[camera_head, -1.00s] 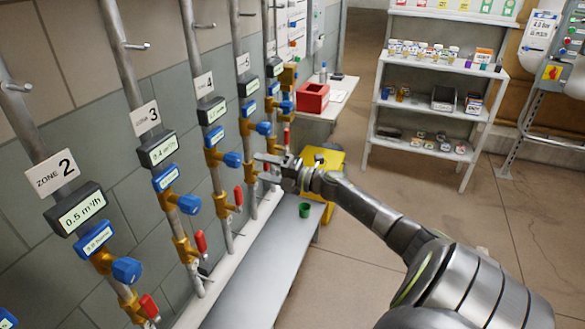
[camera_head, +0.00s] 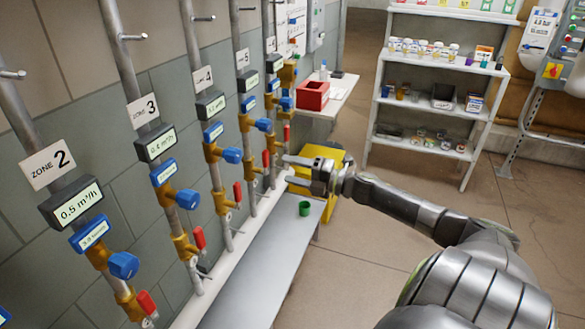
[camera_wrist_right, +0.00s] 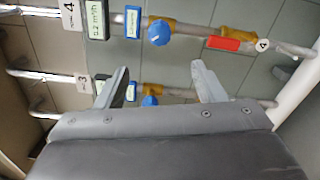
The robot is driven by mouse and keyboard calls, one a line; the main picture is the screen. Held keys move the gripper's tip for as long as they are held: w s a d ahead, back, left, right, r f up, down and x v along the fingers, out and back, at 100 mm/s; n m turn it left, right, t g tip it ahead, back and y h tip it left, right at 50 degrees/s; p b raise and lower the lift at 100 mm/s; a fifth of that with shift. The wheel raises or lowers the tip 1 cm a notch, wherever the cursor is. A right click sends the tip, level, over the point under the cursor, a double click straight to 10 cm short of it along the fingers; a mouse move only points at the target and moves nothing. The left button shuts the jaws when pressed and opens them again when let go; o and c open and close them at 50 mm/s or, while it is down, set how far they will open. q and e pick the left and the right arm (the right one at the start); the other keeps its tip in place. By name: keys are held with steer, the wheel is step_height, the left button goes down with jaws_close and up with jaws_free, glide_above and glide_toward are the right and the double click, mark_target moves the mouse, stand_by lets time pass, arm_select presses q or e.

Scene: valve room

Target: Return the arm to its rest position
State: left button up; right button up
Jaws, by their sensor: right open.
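My right arm comes in from the right in the head view. Its gripper (camera_head: 288,171) is open and empty, in front of the pipes and above the far end of the grey bench, apart from the valves. In the right wrist view the two fingers (camera_wrist_right: 160,82) stand wide apart with nothing between them. Beyond them is the zone 4 pipe with its blue knob (camera_wrist_right: 159,32) and red lever (camera_wrist_right: 224,44). The zone 3 pipe shows behind the fingers, with its blue knob (camera_wrist_right: 150,101) between them. My left gripper does not show.
The grey bench (camera_head: 262,265) runs along the wall, with a green cup (camera_head: 305,208) on it. A yellow box (camera_head: 330,160) stands behind my right gripper. A red bin (camera_head: 312,95) sits on a white table. Shelves (camera_head: 430,115) stand farther back. Open floor lies at right.

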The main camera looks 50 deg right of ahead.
steer(key=s+d+f+m+h, duration=0.25)
steer(key=f+m+h, duration=0.2)
steer(key=f, duration=0.35)
steer(key=s+d+f+m+h, duration=0.25)
steer(key=f+m, duration=0.25)
steer(key=f, duration=0.4)
steer(key=s+f+m+g+h, duration=0.2)
steer(key=s+f+m+g, duration=0.15)
steer(key=f, duration=0.45)
steer(key=s+f+m+g+h, duration=0.1)
steer(key=s+f+m+g, duration=0.15)
steer(key=s+f, duration=0.45)
steer(key=s+a+f+m+g, duration=0.3)
steer(key=s+a+f, duration=0.2)
steer(key=s+f, duration=0.3)
steer(key=s+a+f+m+g, duration=0.2)
steer(key=s+a+f+m, duration=0.2)
steer(key=s+a+f, duration=0.45)
steer(key=s+a+f+m+g+y, duration=0.1)
steer(key=s+a+f+g, duration=0.1)
steer(key=s+a+f, duration=0.2)
steer(key=s+a+f+m+g+p, duration=0.1)
steer(key=s+a+f+m+g, duration=0.1)
steer(key=s+a+f, duration=0.2)
steer(key=s+a, duration=0.3)
steer(key=s, duration=0.2)
steer(key=shift+a+f+g+y, duration=0.3)
steer(key=shift+a+f+y, duration=0.05)
steer(key=shift+y, duration=0.05)
